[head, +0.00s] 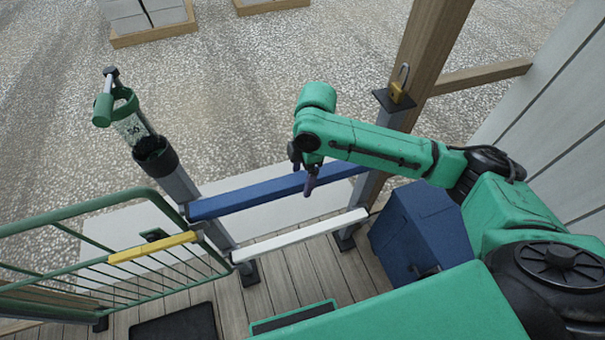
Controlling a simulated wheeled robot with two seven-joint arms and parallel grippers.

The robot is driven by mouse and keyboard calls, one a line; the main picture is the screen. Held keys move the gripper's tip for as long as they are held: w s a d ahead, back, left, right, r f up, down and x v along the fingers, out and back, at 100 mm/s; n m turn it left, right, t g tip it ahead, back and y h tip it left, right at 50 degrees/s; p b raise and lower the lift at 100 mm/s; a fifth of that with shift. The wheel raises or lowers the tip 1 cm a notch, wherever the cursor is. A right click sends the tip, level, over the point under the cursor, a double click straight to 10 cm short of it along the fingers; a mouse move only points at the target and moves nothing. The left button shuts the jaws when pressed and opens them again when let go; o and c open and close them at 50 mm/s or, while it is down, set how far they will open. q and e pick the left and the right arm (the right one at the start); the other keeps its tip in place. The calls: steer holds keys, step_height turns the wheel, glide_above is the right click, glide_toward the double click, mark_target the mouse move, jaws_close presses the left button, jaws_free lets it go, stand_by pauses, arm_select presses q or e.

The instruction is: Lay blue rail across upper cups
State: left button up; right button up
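The blue rail (245,195) runs level between the left grey post (178,184) and the right post (374,186), above a white rail (300,236). Its left end is at the left post and its right end is at the right post. The upper cups are too small or covered to make out, so I cannot tell how the ends sit. My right gripper (304,176) is at the blue rail right of its middle, pointing down, with one finger in front of it. I cannot tell whether the fingers press on it. My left gripper is out of view.
A green gate (95,209) with a yellow bar (153,248) stands at left. A green-capped holder (130,125) tops the left post. A blue box (415,232) and a dark mat (175,325) are on the deck.

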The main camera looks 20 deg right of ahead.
step_height(320, 180, up, 14)
steer(key=d+b, duration=0.1)
steer(key=shift+d+r, duration=0.2)
steer(key=shift+d, duration=0.15)
stand_by(0.4)
